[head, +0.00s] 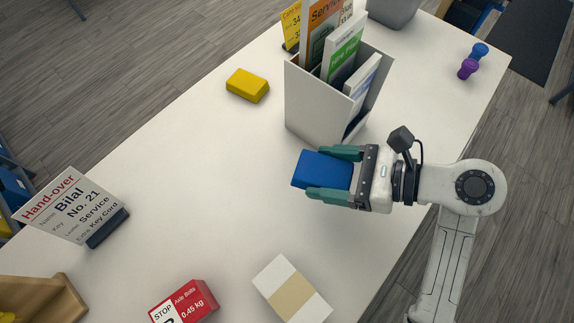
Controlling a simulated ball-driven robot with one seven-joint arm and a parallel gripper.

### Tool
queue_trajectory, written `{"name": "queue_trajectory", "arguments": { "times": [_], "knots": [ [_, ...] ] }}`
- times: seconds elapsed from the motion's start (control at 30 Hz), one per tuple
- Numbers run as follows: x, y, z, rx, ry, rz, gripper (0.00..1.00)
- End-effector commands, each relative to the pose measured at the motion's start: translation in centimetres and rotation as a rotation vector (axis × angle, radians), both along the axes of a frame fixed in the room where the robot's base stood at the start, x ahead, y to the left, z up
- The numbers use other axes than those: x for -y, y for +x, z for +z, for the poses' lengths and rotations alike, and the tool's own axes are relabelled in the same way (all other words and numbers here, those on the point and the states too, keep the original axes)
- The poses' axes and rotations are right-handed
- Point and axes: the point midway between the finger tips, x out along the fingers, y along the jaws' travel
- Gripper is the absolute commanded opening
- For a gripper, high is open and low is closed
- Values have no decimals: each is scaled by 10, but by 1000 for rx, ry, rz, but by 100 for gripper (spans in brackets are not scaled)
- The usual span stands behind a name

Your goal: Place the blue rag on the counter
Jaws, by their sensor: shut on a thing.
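The blue rag (318,171) is a folded blue block between the two green fingers of my gripper (334,175). My gripper is shut on it, and the rag sticks out past the fingertips to the left. The white counter (215,190) lies below the rag. I cannot tell from this view whether the rag touches the counter or is above it.
A white file holder (312,103) with booklets stands just behind my gripper. A yellow block (247,85), a hand-over card (70,205), a red box (184,301) and a white-and-tan box (291,290) are around. The counter's middle left is clear.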

Motion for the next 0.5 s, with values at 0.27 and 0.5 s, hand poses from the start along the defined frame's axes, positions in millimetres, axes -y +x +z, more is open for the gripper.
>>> {"name": "queue_trajectory", "arguments": {
  "times": [0.27, 0.5],
  "knots": [
    [-43, 32, -38, -4, -1, 2, 43],
    [-59, 45, -65, -1, 0, 0, 43]
  ]
}}
